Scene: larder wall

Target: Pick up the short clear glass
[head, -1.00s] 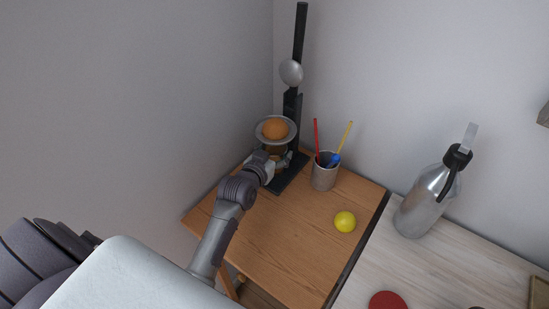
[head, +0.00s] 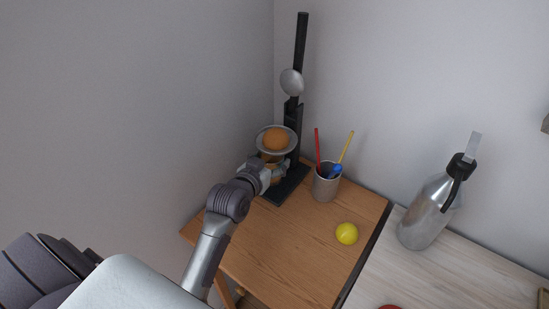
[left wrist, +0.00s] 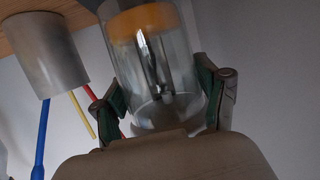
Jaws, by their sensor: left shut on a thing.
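A clear glass (left wrist: 182,62) fills the middle of the left wrist view, which looks upside down. An orange layer shows in its end nearer the table. My left gripper (left wrist: 160,100) is shut on the glass, one finger on each side. In the head view my left gripper (head: 271,171) is low at the black press stand (head: 293,115), just under the round metal bowl (head: 289,148) that holds an orange (head: 276,138). There the glass is mostly hidden by the gripper and bowl. My right gripper is not in view.
A grey cup (head: 326,187) with red, yellow and blue sticks stands close right of the press. A yellow ball (head: 346,233) lies on the wooden table (head: 290,245). A metal bottle (head: 424,217) stands on the pale counter (head: 460,260). The wall is close on the left.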

